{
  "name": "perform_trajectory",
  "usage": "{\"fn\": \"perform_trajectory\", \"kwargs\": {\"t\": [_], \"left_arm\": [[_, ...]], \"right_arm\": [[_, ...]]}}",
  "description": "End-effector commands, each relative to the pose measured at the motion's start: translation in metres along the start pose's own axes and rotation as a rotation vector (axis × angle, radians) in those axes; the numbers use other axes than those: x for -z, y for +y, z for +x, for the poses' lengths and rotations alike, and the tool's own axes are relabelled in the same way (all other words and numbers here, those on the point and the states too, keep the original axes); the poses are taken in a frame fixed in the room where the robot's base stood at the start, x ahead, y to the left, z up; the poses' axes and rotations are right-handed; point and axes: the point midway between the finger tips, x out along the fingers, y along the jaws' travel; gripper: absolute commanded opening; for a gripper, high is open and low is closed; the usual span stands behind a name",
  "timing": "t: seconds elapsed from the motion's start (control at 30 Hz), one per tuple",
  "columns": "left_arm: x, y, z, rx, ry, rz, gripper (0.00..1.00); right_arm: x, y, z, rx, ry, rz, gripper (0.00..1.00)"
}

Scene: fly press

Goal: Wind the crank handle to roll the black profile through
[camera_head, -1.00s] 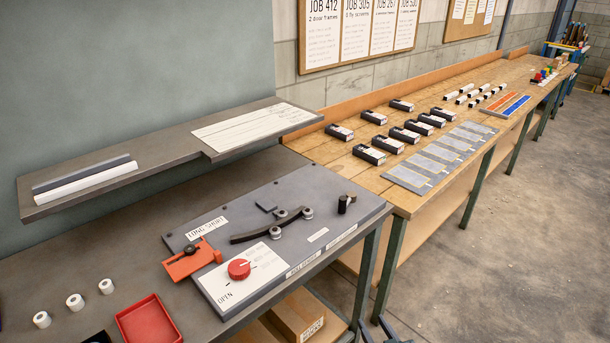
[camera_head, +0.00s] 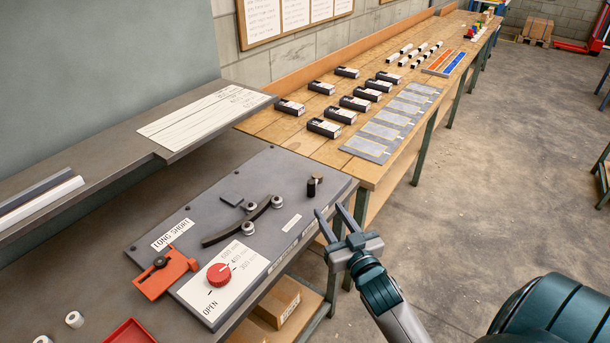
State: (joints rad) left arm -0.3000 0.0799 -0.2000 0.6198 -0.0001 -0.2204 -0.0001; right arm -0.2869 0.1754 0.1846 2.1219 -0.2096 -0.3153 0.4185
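The grey machine plate (camera_head: 290,171) lies on the dark bench. A curved black profile (camera_head: 228,230) sits on it, against small metal rollers (camera_head: 248,227). A short black upright knob (camera_head: 314,184), perhaps the crank handle, stands near the plate's right corner. A red dial (camera_head: 219,274) sits on a white label marked OPEN, and an orange-red block (camera_head: 165,275) is at the plate's left edge. My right gripper (camera_head: 329,222) is open and empty, just off the bench's front edge, below and right of the black knob and apart from it. My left gripper is not in view.
A raised grey shelf (camera_head: 125,167) runs behind the plate, with a white sheet and a dark and a white bar on it. A red tray (camera_head: 130,333) is at the bottom left. A wooden table (camera_head: 262,125) with black boxes and grey cards extends beyond.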

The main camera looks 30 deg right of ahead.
Motion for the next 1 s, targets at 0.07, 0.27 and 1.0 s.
{"fn": "perform_trajectory", "kwargs": {"t": [0.07, 0.27, 1.0], "left_arm": [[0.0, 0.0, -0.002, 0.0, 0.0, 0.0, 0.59], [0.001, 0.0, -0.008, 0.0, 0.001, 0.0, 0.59], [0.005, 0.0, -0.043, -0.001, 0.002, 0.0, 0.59]], "right_arm": [[0.001, 0.0, 0.004, 0.0, 0.001, 0.0, 0.37], [0.002, 0.0, 0.022, 0.001, 0.001, -0.002, 0.37], [0.003, 0.0, 0.146, 0.0, 0.0, -0.001, 0.37]]}}
